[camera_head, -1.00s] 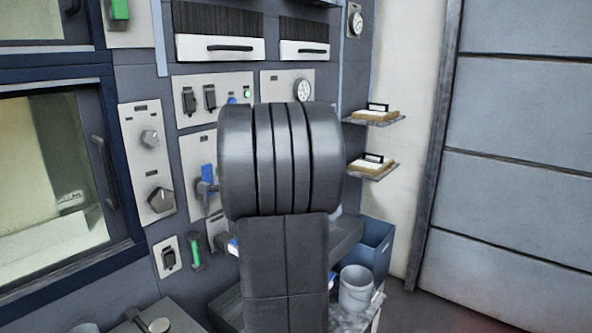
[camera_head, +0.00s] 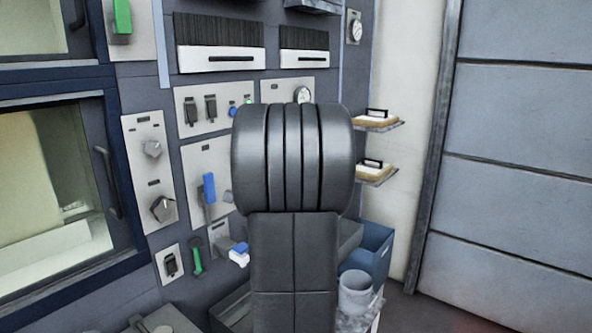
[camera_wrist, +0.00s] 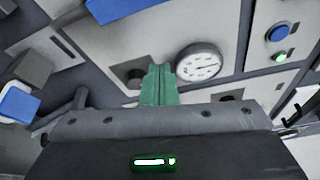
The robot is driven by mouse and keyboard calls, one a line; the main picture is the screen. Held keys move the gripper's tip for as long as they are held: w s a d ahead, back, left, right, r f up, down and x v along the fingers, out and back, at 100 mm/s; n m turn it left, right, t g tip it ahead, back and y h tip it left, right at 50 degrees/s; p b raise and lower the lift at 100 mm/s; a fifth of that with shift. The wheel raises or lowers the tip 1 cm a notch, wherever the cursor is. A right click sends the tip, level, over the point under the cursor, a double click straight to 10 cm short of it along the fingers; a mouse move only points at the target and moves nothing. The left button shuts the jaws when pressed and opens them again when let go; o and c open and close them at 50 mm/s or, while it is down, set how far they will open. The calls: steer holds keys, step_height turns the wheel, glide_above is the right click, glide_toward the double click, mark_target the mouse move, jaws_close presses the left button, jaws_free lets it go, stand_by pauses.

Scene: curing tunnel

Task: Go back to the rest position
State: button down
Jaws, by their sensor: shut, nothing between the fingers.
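My gripper (camera_wrist: 159,84) shows in the wrist view as two green fingers pressed together, with nothing between them. It is in front of the control panel, with a round dial gauge (camera_wrist: 199,62) just to its right and a dark knob (camera_wrist: 130,72) behind it to the left. In the head view my own dark arm fills the middle and hides my gripper.
A blue-handled lever (camera_head: 209,187), a green-handled lever (camera_head: 196,256) and rotary knobs (camera_head: 163,209) stick out left of my arm. Two small shelves (camera_head: 376,174) are on the right. A blue bin (camera_head: 372,250) and grey bucket (camera_head: 355,292) stand below.

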steer(key=v, duration=0.3)
steer(key=shift+d+f+b, duration=0.1)
steer(key=shift+b, duration=0.2)
